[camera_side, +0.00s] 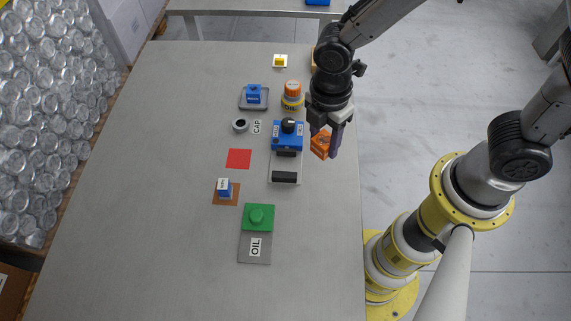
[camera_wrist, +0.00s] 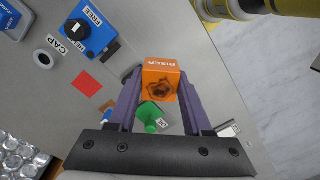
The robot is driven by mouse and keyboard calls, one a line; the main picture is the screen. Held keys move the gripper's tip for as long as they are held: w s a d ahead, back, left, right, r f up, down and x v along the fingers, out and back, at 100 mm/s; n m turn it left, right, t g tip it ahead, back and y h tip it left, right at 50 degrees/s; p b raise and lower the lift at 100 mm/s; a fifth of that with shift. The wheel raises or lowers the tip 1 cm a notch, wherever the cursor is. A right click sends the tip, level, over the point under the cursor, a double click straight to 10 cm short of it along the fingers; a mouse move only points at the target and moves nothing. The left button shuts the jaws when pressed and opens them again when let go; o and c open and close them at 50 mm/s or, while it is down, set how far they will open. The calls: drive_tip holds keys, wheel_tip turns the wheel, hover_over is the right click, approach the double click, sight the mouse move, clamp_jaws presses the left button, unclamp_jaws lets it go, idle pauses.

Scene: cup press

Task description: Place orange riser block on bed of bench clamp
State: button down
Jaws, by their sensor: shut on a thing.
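My gripper (camera_side: 330,128) is shut on the orange riser block (camera_side: 320,145), just right of the blue clamp head and above the table's right side. In the wrist view the block (camera_wrist: 161,82) sits between the two purple fingers and reads "RISER". The bench clamp has a blue head (camera_side: 280,143) with a black knob, a pale bed (camera_side: 284,164) and a black pad (camera_side: 284,177) at the near end.
Left of the clamp are a grey ring (camera_side: 240,126) by the CAP label and a red square (camera_side: 239,159). A small blue block (camera_side: 225,189) sits on a brown patch. A green block (camera_side: 258,217) is nearer. An orange-topped jar (camera_side: 292,92) stands behind the clamp.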

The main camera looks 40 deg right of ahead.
drive_tip(key=n, duration=0.1)
drive_tip(key=s+d+n, duration=0.1)
drive_tip(key=n, duration=0.1)
drive_tip(key=shift+s+r+n, duration=0.1)
drive_tip(key=shift+s+n, duration=0.05)
drive_tip(key=shift+n, duration=0.15)
drive_tip(key=s+n, duration=0.1)
drive_tip(key=n, duration=0.4)
hover_over(285, 166)
drive_tip(key=f, duration=0.5)
drive_tip(key=s+f, duration=0.1)
drive_tip(key=f, duration=0.1)
drive_tip(key=shift+d+f, duration=0.2)
drive_tip(key=shift+f, duration=0.15)
drive_tip(key=shift+w+a+f, duration=0.25)
drive_tip(key=shift+w+f, duration=0.2)
drive_tip(key=shift+f, duration=1.6)
drive_tip(key=shift+f, duration=0.15)
